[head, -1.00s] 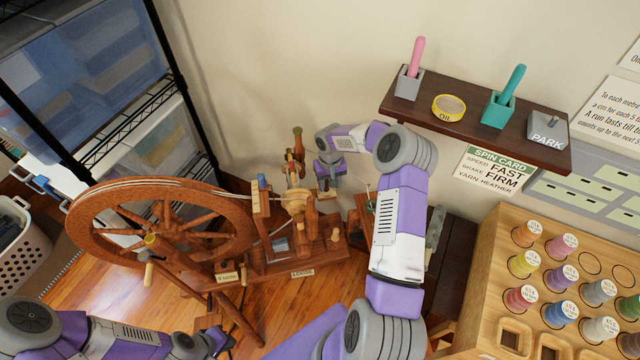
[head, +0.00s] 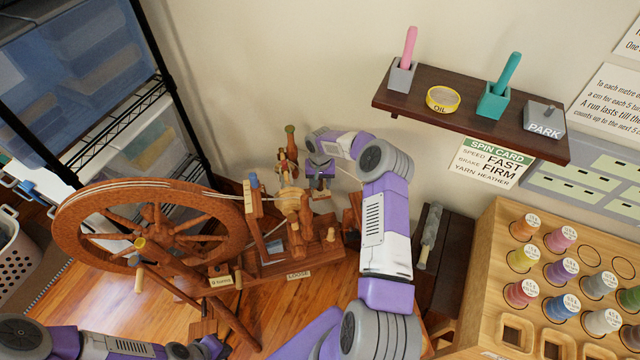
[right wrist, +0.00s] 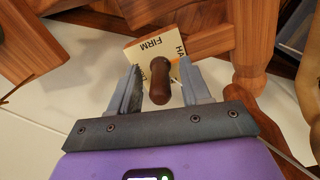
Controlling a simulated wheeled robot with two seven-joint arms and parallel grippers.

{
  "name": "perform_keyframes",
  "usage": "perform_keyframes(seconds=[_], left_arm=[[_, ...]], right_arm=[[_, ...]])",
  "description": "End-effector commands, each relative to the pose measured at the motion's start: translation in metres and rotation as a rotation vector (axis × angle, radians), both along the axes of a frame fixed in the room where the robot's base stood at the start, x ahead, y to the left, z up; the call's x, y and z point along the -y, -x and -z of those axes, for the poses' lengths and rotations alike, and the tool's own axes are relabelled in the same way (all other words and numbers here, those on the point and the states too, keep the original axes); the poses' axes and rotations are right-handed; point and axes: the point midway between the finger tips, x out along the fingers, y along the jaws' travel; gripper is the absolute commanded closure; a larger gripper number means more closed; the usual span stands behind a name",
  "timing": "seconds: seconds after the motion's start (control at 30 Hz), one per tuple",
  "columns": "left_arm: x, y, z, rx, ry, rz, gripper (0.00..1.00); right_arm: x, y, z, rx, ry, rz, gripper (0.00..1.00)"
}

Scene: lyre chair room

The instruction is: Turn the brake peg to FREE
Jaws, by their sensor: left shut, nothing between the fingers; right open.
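The brake peg (right wrist: 160,82) is a dark brown rounded knob in the right wrist view. It stands in front of a pale card (right wrist: 150,48) with FIRM and the letters HA printed on it. My right gripper (right wrist: 158,88) is open, with one finger on each side of the peg; I cannot tell whether either touches it. In the head view my right gripper (head: 320,186) is at the back of the wooden spinning wheel (head: 150,230) and hides the peg. My left gripper (head: 222,346) is shut and empty, low at the front of the wheel.
A dark wall shelf (head: 460,112) holds an OIL tin, two handled holders and a PARK block. The spin card (head: 490,165) below reads SPEED FAST, BRAKE FIRM. A wooden rack (head: 485,270) of yarn spools stands at right, wire shelving (head: 175,90) at left.

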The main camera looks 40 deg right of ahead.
Motion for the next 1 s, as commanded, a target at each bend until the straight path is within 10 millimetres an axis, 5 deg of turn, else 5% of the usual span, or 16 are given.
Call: perform_keyframes(seconds=[0.2, 0.5, 1.0], left_arm=[[0.0001, 0.0000, -0.0004, 0.000, 0.000, 0.000, 1.00], [0.0000, 0.0000, -0.0003, 0.000, 0.000, 0.000, 1.00], [0.0000, 0.0000, 0.0016, 0.000, 0.000, 0.000, 1.00]], right_arm=[[0.0000, -0.0001, -0.0004, 0.001, 0.001, 0.000, 0.56], [0.0000, -0.0001, -0.0005, 0.000, 0.000, -0.001, 1.00], [0.0001, -0.0006, -0.0009, 0.001, 0.002, -0.114, 1.00]])
